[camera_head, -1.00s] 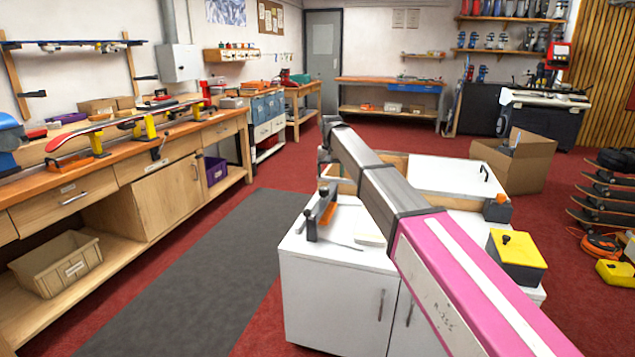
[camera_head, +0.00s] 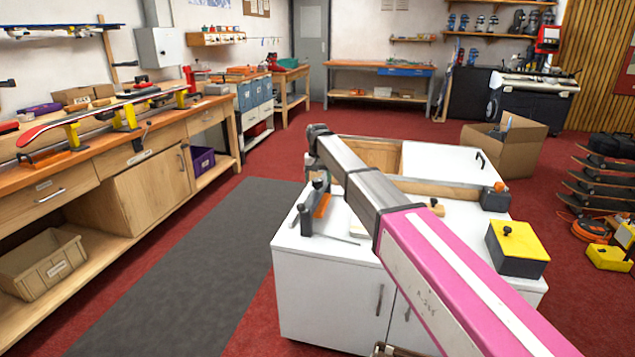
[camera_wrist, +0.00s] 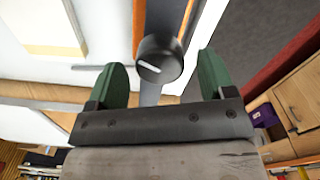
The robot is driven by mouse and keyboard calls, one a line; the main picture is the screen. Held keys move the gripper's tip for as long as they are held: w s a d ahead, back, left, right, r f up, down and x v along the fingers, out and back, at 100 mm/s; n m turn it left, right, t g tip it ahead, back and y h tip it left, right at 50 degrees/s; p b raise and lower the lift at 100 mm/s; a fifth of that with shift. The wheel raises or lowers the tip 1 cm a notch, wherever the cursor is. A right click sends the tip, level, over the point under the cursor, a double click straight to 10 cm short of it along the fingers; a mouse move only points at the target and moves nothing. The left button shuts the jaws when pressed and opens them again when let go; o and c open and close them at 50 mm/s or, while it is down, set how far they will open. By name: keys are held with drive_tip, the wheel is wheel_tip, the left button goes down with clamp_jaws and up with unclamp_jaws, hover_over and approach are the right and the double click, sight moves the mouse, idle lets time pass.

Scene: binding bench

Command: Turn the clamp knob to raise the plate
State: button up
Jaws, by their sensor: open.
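The clamp (camera_head: 305,222) stands on the white cabinet top, with an orange strip (camera_head: 321,206) beside its dark body. In the wrist view its round black knob (camera_wrist: 168,50) carries a white mark, slanting on its face. My gripper (camera_wrist: 162,59) is open, with one green finger on each side of the knob and a visible gap to both. I cannot tell from this view whether the fingertips are down at the knob's height. A dark plate with an orange edge (camera_wrist: 188,20) runs under the knob. In the head view my arm's end is over the clamp, and the knob cannot be made out.
A yellow-topped box (camera_head: 517,245) stands on the cabinet's right side. A white lid (camera_head: 440,163) and an open wooden compartment (camera_head: 372,153) lie behind the clamp. A thin metal rod (camera_wrist: 95,67) lies beside the knob. The grey floor mat (camera_head: 185,270) is clear.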

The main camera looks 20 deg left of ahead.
drive_tip(key=shift+f, duration=0.8)
drive_tip(key=shift+c, duration=0.2)
drive_tip(key=c, duration=0.9)
